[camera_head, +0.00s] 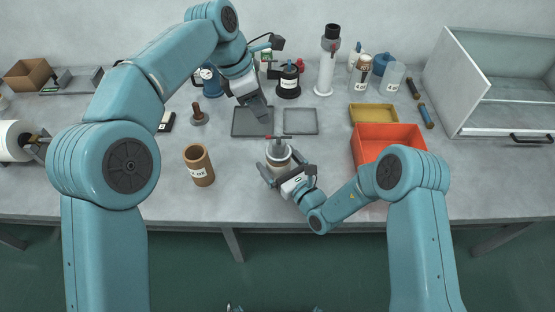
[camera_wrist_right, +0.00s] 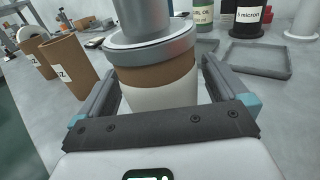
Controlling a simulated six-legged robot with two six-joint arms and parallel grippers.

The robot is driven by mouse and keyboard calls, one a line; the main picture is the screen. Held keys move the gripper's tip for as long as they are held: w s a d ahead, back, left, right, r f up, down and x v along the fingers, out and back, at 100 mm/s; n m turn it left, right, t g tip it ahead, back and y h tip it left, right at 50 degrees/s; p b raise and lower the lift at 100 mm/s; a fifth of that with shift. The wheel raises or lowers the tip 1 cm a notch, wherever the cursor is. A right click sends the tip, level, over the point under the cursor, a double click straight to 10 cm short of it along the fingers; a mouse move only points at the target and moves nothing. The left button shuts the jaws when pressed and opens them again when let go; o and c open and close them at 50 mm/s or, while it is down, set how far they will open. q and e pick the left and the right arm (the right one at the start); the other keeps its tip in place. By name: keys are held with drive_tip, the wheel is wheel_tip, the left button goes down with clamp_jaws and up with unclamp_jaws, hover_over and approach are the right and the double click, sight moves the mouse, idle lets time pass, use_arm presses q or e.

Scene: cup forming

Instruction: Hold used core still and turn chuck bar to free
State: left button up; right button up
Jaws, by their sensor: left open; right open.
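The used core (camera_head: 280,163), a brown and white cylinder, stands upright on the bench at front centre. It also shows in the right wrist view (camera_wrist_right: 160,80). A grey chuck (camera_wrist_right: 150,45) sits on top of it. The thin dark chuck bar (camera_head: 278,137) with a red end lies across above the chuck. My right gripper (camera_head: 281,161) is open, with one finger on each side of the core; whether they touch it I cannot tell. My left gripper (camera_head: 259,106) is open and empty, above the dark tray behind the core, apart from the bar.
A labelled brown core (camera_head: 199,166) stands to the left. A dark tray (camera_head: 243,129) and a grey tray (camera_head: 300,122) lie behind. An orange bin (camera_head: 372,132) and a yellow tray (camera_head: 374,113) are at the right. Several bottles and spools stand at the back.

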drive_tip(key=shift+w+a, duration=0.15)
drive_tip(key=shift+w, duration=0.1)
drive_tip(key=shift+r, duration=0.1)
drive_tip(key=shift+s, duration=0.1)
drive_tip(key=c, duration=1.1)
